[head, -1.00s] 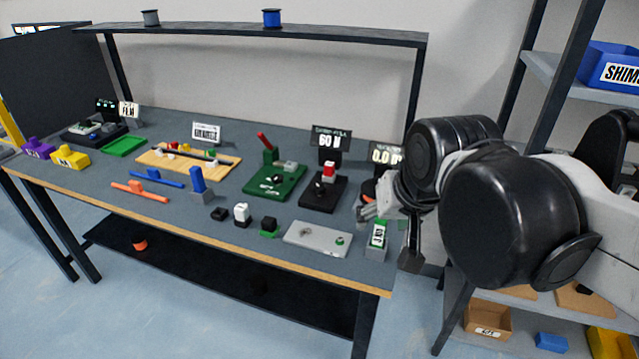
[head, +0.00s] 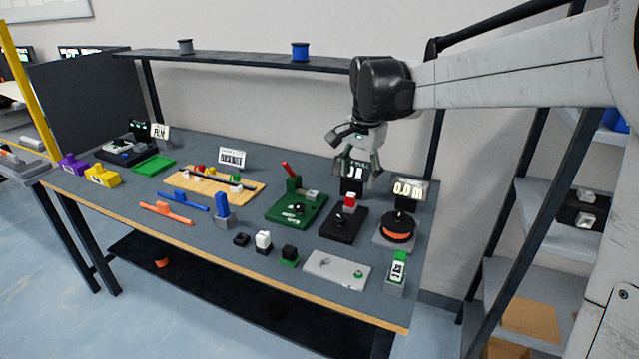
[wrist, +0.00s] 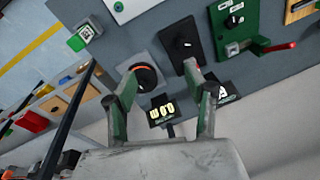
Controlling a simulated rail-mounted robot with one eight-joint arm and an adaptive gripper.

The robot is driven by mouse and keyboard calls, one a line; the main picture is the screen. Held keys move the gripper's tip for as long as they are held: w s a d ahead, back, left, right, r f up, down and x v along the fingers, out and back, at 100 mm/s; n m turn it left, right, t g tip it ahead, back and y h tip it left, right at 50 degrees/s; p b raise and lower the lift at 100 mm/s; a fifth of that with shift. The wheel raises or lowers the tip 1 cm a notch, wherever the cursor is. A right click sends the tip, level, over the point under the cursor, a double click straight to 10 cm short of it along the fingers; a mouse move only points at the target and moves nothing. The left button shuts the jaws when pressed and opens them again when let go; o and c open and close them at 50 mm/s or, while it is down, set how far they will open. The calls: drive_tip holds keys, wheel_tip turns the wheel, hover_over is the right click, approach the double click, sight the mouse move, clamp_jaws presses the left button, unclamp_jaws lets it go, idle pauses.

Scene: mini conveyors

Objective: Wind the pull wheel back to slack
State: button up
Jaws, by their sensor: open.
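The black pull tester (head: 340,228) stands on the bench, with a red block (head: 350,201) and a small dark wheel or knob at its middle. Its display (head: 353,184) stands behind it, partly hidden by my gripper, so I cannot read it fully. My gripper (head: 358,160) is open and empty, raised above the back of the tester. In the wrist view, the open fingers (wrist: 161,72) frame the reel unit, and the black tester (wrist: 180,40) lies just beyond the right fingertip.
A reel unit with an orange spool (head: 397,234) and a 0.0 m display (head: 408,190) stands right of the tester. A green unit with a red lever (head: 296,206) stands left. A grey plate (head: 337,269) lies in front. The overhead shelf (head: 250,60) runs behind.

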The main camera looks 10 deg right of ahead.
sight(340, 218)
drive_tip(key=w+a+f+m+g+p, duration=0.15)
drive_tip(key=w+f+m, duration=0.25)
drive_tip(key=w+f, duration=0.5)
drive_tip(key=shift+g, duration=0.25)
drive_tip(key=f, duration=0.4)
drive_tip(key=w+f, duration=0.1)
drive_tip(key=f, duration=0.2)
drive_tip(key=w+f+b, duration=0.1)
drive_tip(key=f, duration=0.3)
drive_tip(key=shift+a+f, duration=0.15)
drive_tip(key=shift+f, duration=0.2)
drive_tip(key=c, duration=1.1)
